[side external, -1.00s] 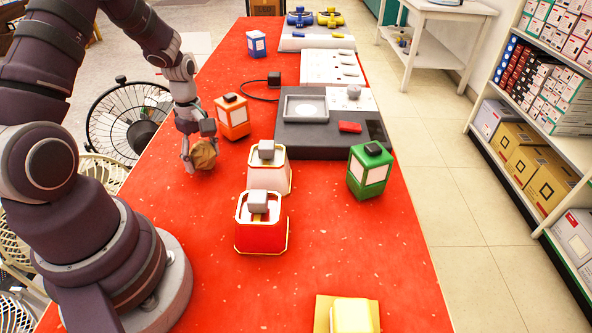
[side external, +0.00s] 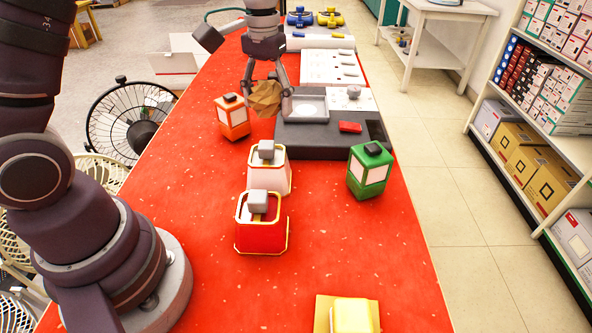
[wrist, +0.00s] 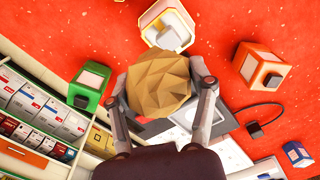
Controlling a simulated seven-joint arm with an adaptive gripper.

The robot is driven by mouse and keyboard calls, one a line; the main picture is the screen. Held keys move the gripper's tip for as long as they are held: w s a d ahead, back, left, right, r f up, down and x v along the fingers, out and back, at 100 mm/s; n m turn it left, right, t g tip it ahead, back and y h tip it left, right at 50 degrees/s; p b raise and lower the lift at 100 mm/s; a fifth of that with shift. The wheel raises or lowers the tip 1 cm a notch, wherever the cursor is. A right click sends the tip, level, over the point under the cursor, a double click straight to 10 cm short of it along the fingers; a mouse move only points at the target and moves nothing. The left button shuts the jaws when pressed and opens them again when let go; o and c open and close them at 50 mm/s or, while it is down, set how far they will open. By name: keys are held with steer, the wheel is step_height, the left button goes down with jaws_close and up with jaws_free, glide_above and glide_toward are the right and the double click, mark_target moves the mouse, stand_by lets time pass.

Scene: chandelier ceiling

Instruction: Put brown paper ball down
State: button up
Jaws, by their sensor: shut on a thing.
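The brown paper ball (side external: 265,98) is a crumpled, faceted ball held up off the table. My gripper (side external: 267,92) is shut on it, with one finger on each side. In the side external view it appears near the left edge of the dark grey tray-like board (side external: 300,144), to the right of the orange lantern (side external: 233,118). In the wrist view the ball (wrist: 159,83) sits between my two fingertips (wrist: 163,90) and hides part of what lies below.
The red table (side external: 340,240) holds a white lantern (side external: 268,172), a red lantern (side external: 262,228), a green lantern (side external: 369,172) and a blue lantern (wrist: 296,154). A small red block (side external: 350,127) lies on the board.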

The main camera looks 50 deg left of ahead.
steer(key=w+d, duration=0.2)
steer(key=d, duration=0.3)
steer(key=n, duration=1.3)
glide_above(372, 239)
step_height(372, 239, down, 6)
steer(key=r, duration=0.1)
steer(key=shift+n, duration=0.5)
step_height(372, 239, down, 10)
steer(key=shift+f, duration=0.35)
steer(key=shift+f, duration=0.15)
steer(key=o, duration=0.7)
